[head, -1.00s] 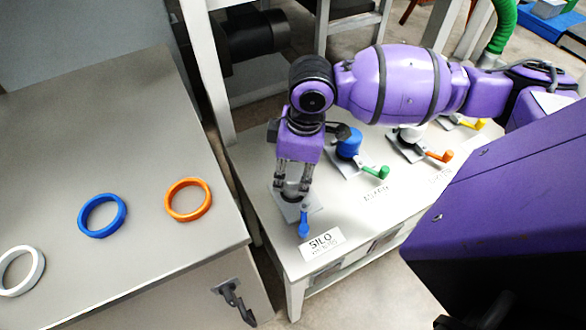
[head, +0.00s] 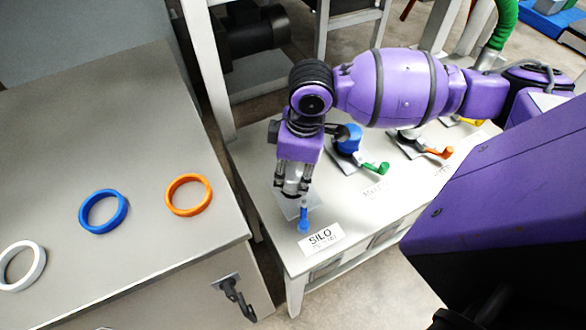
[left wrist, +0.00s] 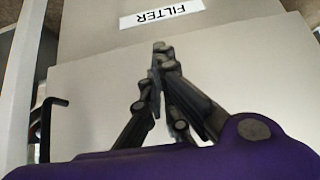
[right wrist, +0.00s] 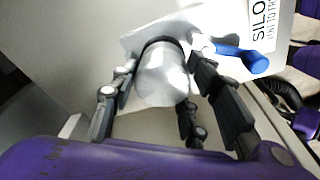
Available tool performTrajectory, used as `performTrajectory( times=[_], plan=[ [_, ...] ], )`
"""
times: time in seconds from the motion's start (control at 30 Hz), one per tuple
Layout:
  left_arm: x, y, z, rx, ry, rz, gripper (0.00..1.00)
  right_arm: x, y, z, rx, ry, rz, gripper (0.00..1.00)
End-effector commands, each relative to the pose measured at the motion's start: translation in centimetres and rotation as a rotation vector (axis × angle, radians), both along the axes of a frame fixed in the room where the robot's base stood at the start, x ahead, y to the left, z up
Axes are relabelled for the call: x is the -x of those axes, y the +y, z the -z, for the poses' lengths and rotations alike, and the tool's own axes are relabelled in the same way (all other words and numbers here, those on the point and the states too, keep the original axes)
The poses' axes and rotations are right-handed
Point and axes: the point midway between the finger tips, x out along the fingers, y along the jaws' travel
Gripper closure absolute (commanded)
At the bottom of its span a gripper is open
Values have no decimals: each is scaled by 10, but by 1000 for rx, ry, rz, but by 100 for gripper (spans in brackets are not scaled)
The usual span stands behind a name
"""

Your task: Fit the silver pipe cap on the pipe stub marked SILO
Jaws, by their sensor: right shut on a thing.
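The silver pipe cap (right wrist: 163,78) is a smooth, shiny cylinder between the fingers of my right gripper (right wrist: 160,85), which is shut on it. In the head view my right gripper (head: 292,184) points down over the square mounting plate (head: 312,202) behind the SILO label (head: 321,238). The cap is in line with the SILO stub, with a dark ring at its far edge. The stub is hidden, so I cannot tell whether the cap touches it. My left gripper (left wrist: 162,52) appears only in the left wrist view; its fingertips meet, with nothing between them.
A blue handle (head: 303,219) stands close beside the SILO plate. A blue cap (head: 348,139) and green (head: 376,168) and orange (head: 440,152) handles are further along the bench. Blue (head: 103,212), orange (head: 189,195) and white (head: 21,265) rings lie on the left table.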

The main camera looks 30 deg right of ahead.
Motion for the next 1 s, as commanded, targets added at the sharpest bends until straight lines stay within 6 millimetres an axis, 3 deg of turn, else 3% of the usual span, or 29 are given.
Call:
performTrajectory(
  times=[0.03,0.07,0.23,0.63,0.77,1.0],
  plan=[
    [0,0,0,0,0,0,100,0,0,1,0,0,0,88],
    [0,0,0,0,0,0,100,0,0,1,-1,-1,0,57],
    [0,0,0,0,0,0,100,0,0,1,0,0,0,36],
    [0,0,-1,-1,-2,1,100,0,-1,-6,0,-2,0,36],
    [0,0,-1,0,-1,0,100,1,-3,-27,2,-5,0,36],
    [0,0,0,0,-1,0,100,5,-8,-79,2,-6,0,36]
  ],
)
